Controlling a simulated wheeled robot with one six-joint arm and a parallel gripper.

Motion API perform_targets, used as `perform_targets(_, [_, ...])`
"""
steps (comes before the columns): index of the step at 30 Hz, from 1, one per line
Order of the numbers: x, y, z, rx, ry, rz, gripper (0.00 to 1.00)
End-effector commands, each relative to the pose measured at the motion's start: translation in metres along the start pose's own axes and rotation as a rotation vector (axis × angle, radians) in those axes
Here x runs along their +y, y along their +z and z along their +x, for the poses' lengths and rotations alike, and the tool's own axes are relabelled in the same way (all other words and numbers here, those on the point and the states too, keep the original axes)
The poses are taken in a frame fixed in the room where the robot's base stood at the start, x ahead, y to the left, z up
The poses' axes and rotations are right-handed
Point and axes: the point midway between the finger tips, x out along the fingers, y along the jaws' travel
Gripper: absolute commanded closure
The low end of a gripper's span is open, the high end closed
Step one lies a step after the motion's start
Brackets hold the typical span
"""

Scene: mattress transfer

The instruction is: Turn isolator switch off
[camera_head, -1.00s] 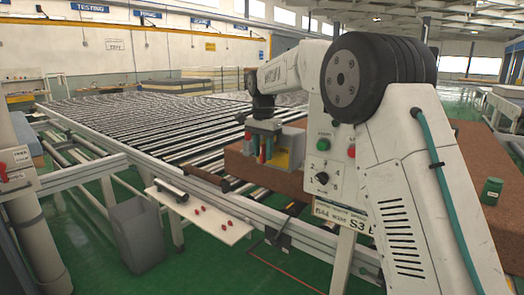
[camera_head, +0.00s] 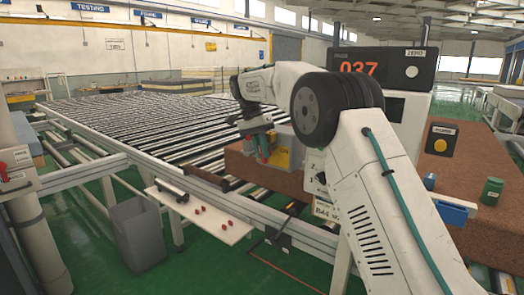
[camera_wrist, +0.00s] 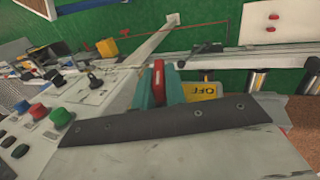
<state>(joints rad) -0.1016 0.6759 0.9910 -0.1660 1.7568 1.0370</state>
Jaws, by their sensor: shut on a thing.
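The isolator switch is a grey and yellow box (camera_head: 284,150) on the brown block at the near edge of the roller table. Its red handle (camera_wrist: 158,76) stands between my two teal fingers in the wrist view. A yellow plate marked OFF (camera_wrist: 204,90) lies just to the right of the fingers. My gripper (camera_wrist: 160,72) is shut on the red handle. In the head view my gripper (camera_head: 264,148) is in front of the box and covers part of it. The handle's exact turn angle cannot be told.
A control panel with green and red buttons (camera_wrist: 38,111) and a black knob (camera_wrist: 94,80) is close by on the left in the wrist view. A display reading 037 (camera_head: 360,67) stands behind my arm. A grey bin (camera_head: 137,233) is on the green floor.

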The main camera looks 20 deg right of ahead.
Motion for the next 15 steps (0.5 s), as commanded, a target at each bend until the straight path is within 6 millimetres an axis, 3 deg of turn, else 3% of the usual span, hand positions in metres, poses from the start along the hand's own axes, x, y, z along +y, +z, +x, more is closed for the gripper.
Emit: perform_targets(15, [-0.0036,0.0015,0.0008,-0.003,0.198,-0.002,1.0])
